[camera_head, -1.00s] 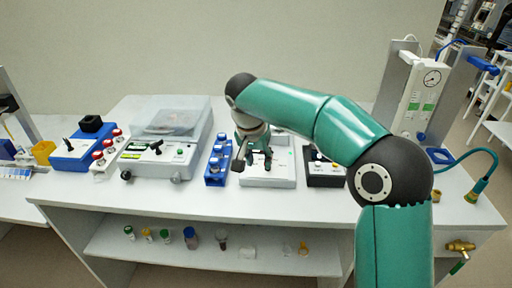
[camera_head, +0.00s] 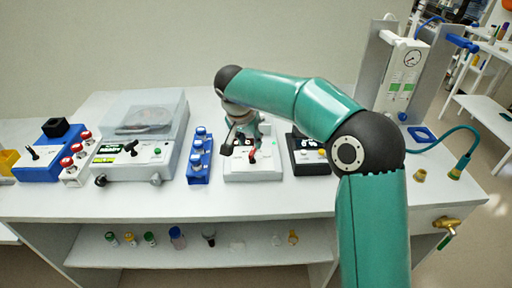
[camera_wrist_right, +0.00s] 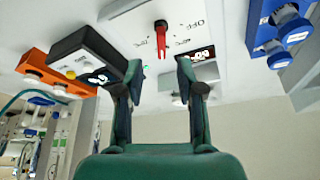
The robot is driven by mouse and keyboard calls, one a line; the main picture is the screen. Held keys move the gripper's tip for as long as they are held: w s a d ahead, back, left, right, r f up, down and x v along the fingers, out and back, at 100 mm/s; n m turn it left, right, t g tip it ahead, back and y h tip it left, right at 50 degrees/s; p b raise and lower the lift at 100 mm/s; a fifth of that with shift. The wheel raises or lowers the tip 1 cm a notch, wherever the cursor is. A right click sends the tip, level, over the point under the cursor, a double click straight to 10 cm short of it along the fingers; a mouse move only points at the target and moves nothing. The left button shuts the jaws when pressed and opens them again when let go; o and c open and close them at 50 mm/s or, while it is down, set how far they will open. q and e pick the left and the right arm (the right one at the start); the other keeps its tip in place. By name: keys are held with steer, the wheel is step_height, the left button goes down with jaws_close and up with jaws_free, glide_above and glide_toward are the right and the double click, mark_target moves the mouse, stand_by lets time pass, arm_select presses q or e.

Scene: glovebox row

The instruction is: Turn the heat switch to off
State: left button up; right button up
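The heat switch is a red knob (camera_head: 252,155) on the sloped front of a white unit (camera_head: 265,174) in the middle of the bench. In the right wrist view the red knob (camera_wrist_right: 161,36) shows close up, with OFF printed to its right and other marks around it. Its narrow end points down in that view, away from the OFF print. My right gripper (camera_head: 242,138) is over the white unit, just behind and above the knob in the head view. In the right wrist view the gripper (camera_wrist_right: 159,78) is open and empty, its fingertips apart from the knob. My left gripper is out of view.
A blue block with capped knobs (camera_head: 199,158) stands left of the unit, and a black box (camera_head: 308,152) stands right of it. Further left is a grey device with a clear lid (camera_head: 146,122). The bench front (camera_head: 220,199) is clear.

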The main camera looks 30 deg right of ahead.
mark_target(253, 151)
steer(key=x, duration=0.5)
steer(key=shift+f, duration=0.4)
steer(key=shift+c, duration=0.3)
